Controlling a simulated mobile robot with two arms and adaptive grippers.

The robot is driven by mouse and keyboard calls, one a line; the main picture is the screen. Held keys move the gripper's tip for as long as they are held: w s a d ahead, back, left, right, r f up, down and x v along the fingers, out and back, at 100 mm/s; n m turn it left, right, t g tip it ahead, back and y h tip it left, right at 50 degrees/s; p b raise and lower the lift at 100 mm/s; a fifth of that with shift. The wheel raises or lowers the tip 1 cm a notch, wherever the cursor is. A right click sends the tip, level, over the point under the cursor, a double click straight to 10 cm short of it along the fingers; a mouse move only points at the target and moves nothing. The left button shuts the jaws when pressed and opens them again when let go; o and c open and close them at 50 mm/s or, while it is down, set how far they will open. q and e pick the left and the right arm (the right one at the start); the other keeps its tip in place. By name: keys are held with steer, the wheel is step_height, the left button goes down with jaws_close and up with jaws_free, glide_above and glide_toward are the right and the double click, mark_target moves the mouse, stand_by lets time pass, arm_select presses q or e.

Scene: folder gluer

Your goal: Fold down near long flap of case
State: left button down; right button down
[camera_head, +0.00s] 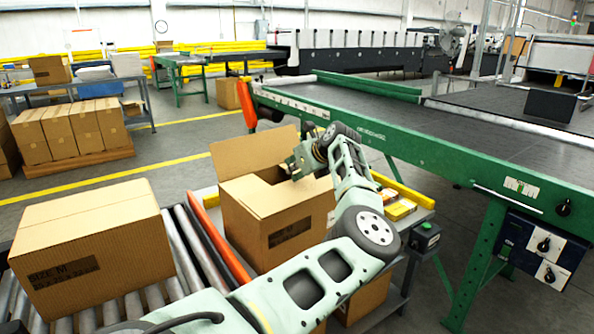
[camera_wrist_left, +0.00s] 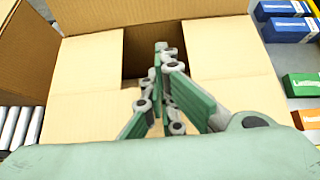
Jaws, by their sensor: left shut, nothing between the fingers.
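The open-topped case (camera_head: 262,232) stands beside the roller conveyor, its far long flap (camera_head: 252,152) upright. It also shows in the wrist view (camera_wrist_left: 90,100), with short flaps folded in at left and right and a dark opening (camera_wrist_left: 150,48) between them toward the far side. Tan cardboard lies flat across the near part of the top; the near long flap seems to be down there, but my arm hides part of it. My left gripper (camera_head: 290,166) is shut and empty, over the case top, its fingers (camera_wrist_left: 160,52) in front of the opening. My right gripper is out of view.
A closed carton (camera_head: 95,245) sits on the rollers (camera_head: 185,250) to the left. A green-framed belt machine (camera_head: 420,145) is behind at the right. Small yellow packs (camera_head: 398,208) lie beside the case; blue boxes (camera_wrist_left: 290,28) show at the right in the wrist view.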

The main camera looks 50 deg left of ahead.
arm_select(q)
steer(key=v, duration=1.2)
steer(key=shift+a, duration=0.1)
